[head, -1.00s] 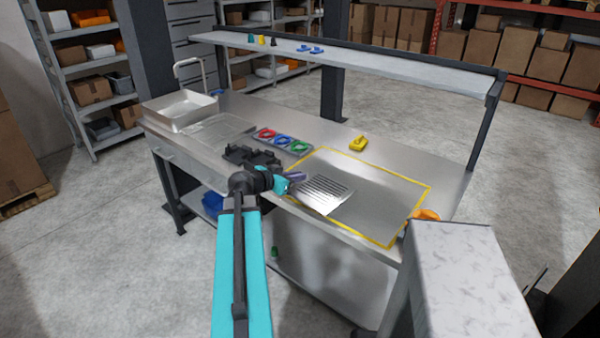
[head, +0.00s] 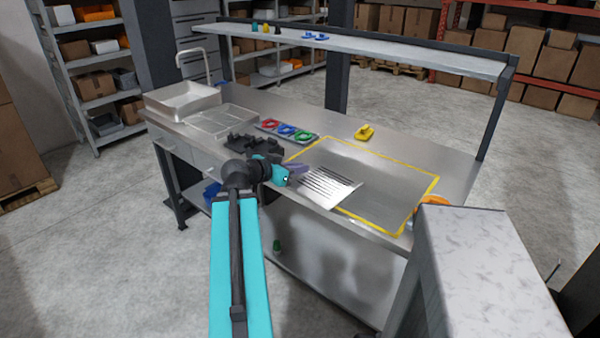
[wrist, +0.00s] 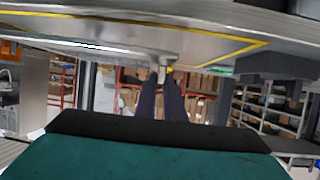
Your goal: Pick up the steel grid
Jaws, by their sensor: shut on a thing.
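The steel grid (head: 322,192) is a thin bright plate with a row of dark slots, at the front edge of the workbench (head: 440,160), overlapping the left part of the yellow-taped area. My gripper (head: 299,168) reaches to the grid's left side from the front left of the bench. In the wrist view its two dark fingers (wrist: 160,88) are closed around a small pale metal tab at the grid's edge (wrist: 130,52). The grid looks slightly tilted; I cannot tell whether it is clear of the bench top.
Left of the grid are a dark fixture (head: 250,147), a tray of red, blue and green rings (head: 262,125), a wire basket (head: 222,121) and a steel pan (head: 183,101). A yellow object (head: 365,132) lies behind the yellow tape (head: 400,165). The taped area's right part is clear.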

